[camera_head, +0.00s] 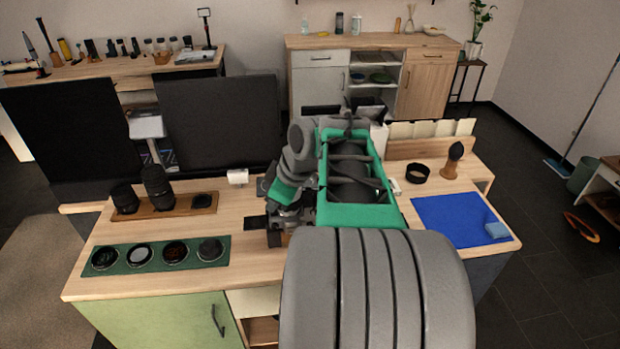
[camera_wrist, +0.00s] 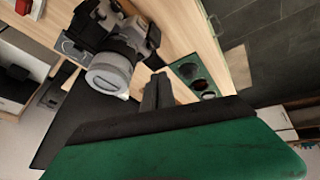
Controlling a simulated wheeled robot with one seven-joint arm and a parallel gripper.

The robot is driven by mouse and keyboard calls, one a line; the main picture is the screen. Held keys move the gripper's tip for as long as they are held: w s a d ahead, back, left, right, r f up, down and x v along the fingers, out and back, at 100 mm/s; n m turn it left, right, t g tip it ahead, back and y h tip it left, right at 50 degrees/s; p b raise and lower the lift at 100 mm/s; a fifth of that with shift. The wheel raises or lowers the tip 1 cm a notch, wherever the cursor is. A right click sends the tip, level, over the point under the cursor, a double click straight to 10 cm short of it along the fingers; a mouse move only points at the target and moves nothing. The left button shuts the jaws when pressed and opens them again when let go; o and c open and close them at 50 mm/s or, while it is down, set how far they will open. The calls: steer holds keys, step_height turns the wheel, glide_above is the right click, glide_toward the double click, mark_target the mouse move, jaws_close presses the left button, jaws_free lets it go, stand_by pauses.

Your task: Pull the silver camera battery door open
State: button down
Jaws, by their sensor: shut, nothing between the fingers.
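The silver and black camera (camera_wrist: 112,32) is in the upper left of the wrist view, seen tilted, with its pale-ringed lens (camera_wrist: 108,76) facing towards the lower left. I cannot make out its battery door. My gripper (camera_wrist: 157,88) is shut and empty, with its dark fingers to the right of the lens in the picture. A gap shows between the fingers and the lens, but I cannot tell their distance in depth. In the head view my own arm covers much of the middle of the table, and I cannot clearly make out the camera there.
On the wooden table (camera_head: 255,285), a green mat (camera_head: 130,258) with several round filters lies at the left front. Behind it, lenses (camera_head: 157,187) stand on a wooden tray. A blue cloth (camera_head: 450,218) lies at the right. Two dark panels (camera_head: 222,125) rise behind the table's left side.

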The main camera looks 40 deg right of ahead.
steer(key=s+d+r+n+t+p, duration=0.1)
steer(key=s+d+r+n+t, duration=0.2)
steer(key=d, duration=1.1)
steer(key=g+p, duration=0.1)
steer(key=p, duration=0.1)
glide_toward(305, 191)
steer(key=x, duration=0.5)
steer(key=shift+f, duration=0.15)
steer(key=shift+w, duration=0.2)
